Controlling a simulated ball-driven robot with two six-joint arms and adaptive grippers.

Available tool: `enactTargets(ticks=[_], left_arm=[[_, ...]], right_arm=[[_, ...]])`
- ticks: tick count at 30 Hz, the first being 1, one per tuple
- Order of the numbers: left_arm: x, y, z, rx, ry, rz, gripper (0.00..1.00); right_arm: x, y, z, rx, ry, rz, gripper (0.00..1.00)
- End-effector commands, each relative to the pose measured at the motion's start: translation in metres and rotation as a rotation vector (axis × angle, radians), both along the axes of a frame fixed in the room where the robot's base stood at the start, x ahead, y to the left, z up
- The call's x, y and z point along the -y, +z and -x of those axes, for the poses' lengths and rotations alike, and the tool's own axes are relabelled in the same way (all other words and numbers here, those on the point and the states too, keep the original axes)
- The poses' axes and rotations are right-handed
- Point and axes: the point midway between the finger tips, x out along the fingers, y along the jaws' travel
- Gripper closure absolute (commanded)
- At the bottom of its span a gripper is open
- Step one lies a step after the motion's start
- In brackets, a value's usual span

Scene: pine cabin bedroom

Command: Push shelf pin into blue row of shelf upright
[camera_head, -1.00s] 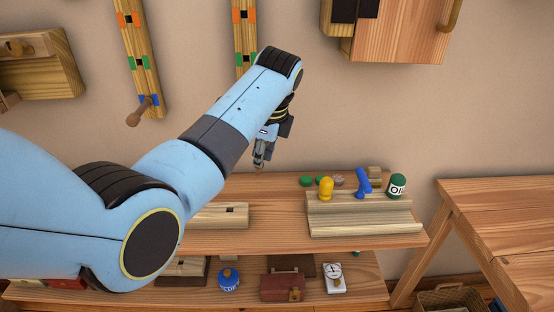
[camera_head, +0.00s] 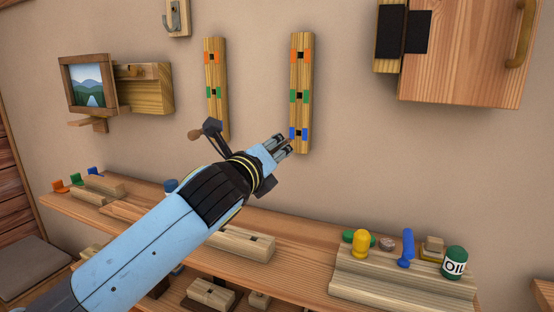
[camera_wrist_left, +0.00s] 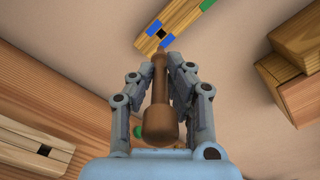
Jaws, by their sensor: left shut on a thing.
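My left gripper (camera_head: 284,146) is shut on a brown wooden shelf pin (camera_wrist_left: 160,100), seen in the left wrist view between the fingers. The pin's thick end faces the wrist camera, and its thin tip points at the blue row. The right-hand shelf upright (camera_head: 301,70) hangs on the wall with orange, green and blue rows. Its blue row (camera_head: 292,133) is just beyond my fingertips; it also shows in the left wrist view (camera_wrist_left: 153,42). I cannot tell whether the tip touches the hole. The other upright (camera_head: 216,75) has its lower end partly hidden by my wrist.
A brown knob (camera_head: 195,135) shows beside my wrist near the left upright. Below is a wooden bench (camera_head: 300,262) with a grooved block (camera_head: 370,285), a yellow piece (camera_head: 361,243), a blue piece (camera_head: 406,248) and an oil can (camera_head: 454,262). A cabinet (camera_head: 465,60) hangs at upper right.

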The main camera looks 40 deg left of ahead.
Motion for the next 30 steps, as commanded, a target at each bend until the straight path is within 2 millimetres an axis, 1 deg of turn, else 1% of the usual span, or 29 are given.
enactTargets(ticks=[2, 5, 10, 21, 27, 30], left_arm=[[0.0, 0.0, 0.0, 0.0, 0.001, 0.001, 1.0], [0.0, 0.0, 0.0, -0.001, 0.001, 0.0, 1.0], [0.0, 0.002, 0.001, -0.004, 0.004, -0.006, 1.0], [-0.008, 0.001, -0.036, -0.003, 0.005, -0.004, 1.0], [-0.011, 0.0, -0.048, -0.003, 0.005, -0.004, 1.0], [-0.012, 0.0, -0.05, -0.003, 0.005, -0.004, 1.0]], right_arm=[[-0.003, 0.0, 0.002, -0.002, -0.002, -0.004, 0.6], [-0.003, 0.001, 0.002, -0.003, -0.001, -0.003, 0.6], [0.001, 0.011, 0.0, 0.001, 0.0, 0.001, 0.6], [0.007, 0.02, -0.005, 0.007, 0.003, 0.008, 0.6], [0.007, 0.023, -0.006, 0.008, 0.003, 0.008, 0.6], [0.007, 0.024, -0.006, 0.009, 0.003, 0.008, 0.6]])
